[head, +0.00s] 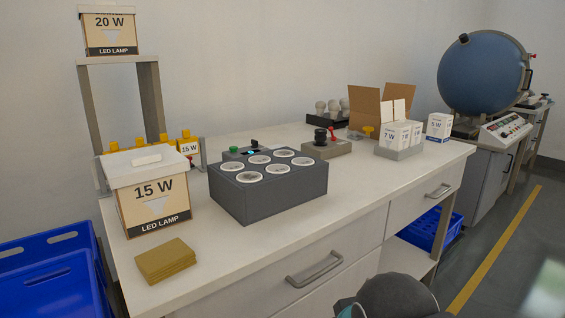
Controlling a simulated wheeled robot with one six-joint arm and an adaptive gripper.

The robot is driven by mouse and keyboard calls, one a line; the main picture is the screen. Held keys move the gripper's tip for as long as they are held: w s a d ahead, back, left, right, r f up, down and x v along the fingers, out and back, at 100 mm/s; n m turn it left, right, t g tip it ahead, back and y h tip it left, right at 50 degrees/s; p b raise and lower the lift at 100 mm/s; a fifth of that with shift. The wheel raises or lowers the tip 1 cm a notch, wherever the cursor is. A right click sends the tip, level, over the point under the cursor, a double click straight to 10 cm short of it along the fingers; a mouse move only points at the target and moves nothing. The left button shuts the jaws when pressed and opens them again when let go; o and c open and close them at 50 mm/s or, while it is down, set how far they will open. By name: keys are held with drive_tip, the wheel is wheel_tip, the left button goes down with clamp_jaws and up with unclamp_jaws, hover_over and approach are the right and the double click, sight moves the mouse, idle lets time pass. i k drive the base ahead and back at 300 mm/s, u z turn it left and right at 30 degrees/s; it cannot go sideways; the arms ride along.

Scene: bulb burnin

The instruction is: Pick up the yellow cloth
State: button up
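The yellow cloth (165,261) lies folded in a flat, layered stack on the bench top, near the front left edge. It sits just in front of the 15 W LED lamp box (153,205), with nothing on top of it. My gripper is not in view. A dark rounded part at the bottom edge, right of centre, looks like part of my own arm, well to the right of the cloth.
A grey block with several round sockets (268,203) stands right of the cloth on the white bench (245,245). A blue crate (55,285) is at the left. Small bulb boxes (402,138) stand farther right. The front strip of bench right of the cloth is clear.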

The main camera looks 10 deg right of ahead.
sight(157, 264)
drive_tip(key=z, duration=1.15)
drive_tip(key=k, duration=0.85)
drive_tip(key=u, duration=1.35)
